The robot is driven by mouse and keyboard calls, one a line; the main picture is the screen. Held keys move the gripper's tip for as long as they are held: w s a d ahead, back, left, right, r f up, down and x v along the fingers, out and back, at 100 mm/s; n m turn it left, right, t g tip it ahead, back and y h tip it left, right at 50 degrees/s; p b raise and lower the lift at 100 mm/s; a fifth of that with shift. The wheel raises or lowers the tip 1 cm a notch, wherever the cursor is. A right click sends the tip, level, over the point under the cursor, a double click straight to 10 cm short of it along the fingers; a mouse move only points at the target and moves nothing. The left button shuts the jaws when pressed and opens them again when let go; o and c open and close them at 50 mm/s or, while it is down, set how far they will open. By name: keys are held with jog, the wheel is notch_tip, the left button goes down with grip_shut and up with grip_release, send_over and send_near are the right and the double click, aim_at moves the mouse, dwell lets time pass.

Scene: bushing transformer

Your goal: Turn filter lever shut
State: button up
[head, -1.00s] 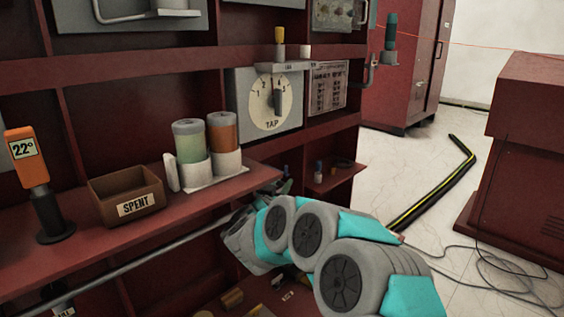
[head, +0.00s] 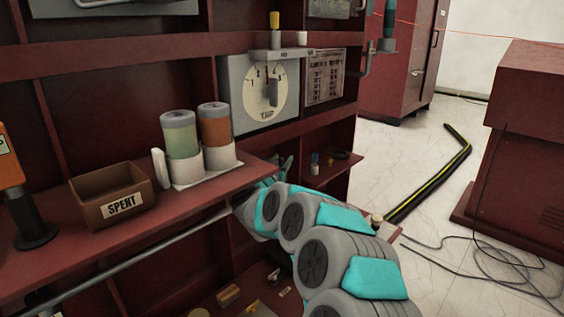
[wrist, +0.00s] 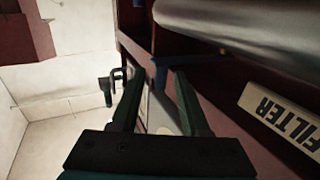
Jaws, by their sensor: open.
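My gripper (wrist: 157,78) is open, its two dark green fingers spread apart with no held object visible between them. In the head view its fingertips (head: 284,164) show just past the right end of the shelf, and my arm hides the rest. A pale FILTER label (wrist: 285,118) lies to the right of the fingers in the wrist view, apart from them. I cannot pick out the filter lever for certain in either view. A small dark blue piece (wrist: 161,72) shows between the fingertips; I cannot tell what it is.
A large grey cylinder (wrist: 235,22) passes close at the upper right of the wrist view. The red shelf (head: 100,232) holds a SPENT box (head: 113,195) and two capped jars (head: 183,148). The TAP dial (head: 265,95) is behind. Floor at the right has a striped cable cover (head: 440,180).

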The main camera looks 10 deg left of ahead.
jog(key=shift+w, duration=0.2)
jog(key=shift+c, duration=0.3)
grip_shut()
jog(key=shift+f, duration=0.1)
dwell(1.0)
